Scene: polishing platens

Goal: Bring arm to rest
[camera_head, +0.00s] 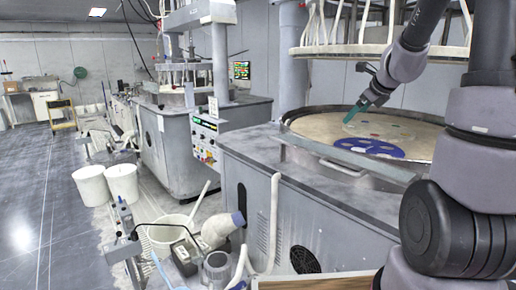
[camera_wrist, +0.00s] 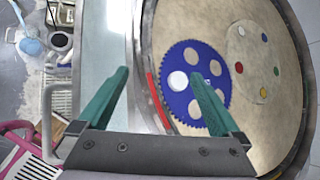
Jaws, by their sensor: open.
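My gripper (camera_head: 362,106) is held above the round tan platen (camera_head: 318,124) in the head view, with my arm reaching in from the right. In the wrist view its two green fingers (camera_wrist: 160,76) stand wide apart with nothing between them. A blue toothed disc (camera_head: 370,147) lies on the platen; in the wrist view the blue disc (camera_wrist: 179,104) has several round openings and a white round piece at one of them. The right finger overlaps part of the disc in that view.
A pale disc with coloured spots (camera_wrist: 252,62) lies on the platen beside the blue one. A raised metal rim (camera_head: 345,160) borders the platen. Open floor (camera_head: 35,190) lies far left.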

